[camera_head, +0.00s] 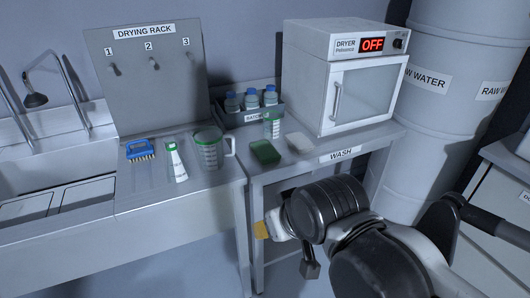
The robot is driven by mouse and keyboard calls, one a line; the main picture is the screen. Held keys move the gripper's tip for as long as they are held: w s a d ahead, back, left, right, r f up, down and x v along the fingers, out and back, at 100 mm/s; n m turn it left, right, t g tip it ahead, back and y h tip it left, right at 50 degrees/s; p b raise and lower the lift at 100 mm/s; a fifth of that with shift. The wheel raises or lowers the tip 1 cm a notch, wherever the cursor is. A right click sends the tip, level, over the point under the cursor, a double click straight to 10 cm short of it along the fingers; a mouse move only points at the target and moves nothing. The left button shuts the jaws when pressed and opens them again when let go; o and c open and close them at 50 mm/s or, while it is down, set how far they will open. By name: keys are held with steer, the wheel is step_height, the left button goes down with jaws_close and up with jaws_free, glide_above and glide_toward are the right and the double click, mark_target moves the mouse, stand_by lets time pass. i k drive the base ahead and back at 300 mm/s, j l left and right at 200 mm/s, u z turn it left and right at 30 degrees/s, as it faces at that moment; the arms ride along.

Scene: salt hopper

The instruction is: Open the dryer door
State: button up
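The dryer (305,85) is a white box on the right end of the wash table, with a red "OFF" display on its top panel. Its door (370,92) has a greyish window and looks closed. The vertical door handle (336,102) is on the door's left side, with nothing touching it. My gripper (287,248) is at lower centre, in front of the table and well below the door. It is partly hidden behind my dark arm links, so its finger opening is unclear. I see nothing held in it.
The wash table (345,153) holds a green sponge (265,152), a white block (299,143) and bottles in a grey caddy (255,115). Left are a blue brush (140,150), a green-lidded jug (207,149), a drying rack (150,75) and a sink. A raw water tank (445,110) stands right of the dryer.

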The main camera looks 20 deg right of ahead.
mark_target(333, 88)
steer(key=z, duration=1.25)
steer(key=i+l+u, duration=0.1)
steer(key=i+l, duration=0.4)
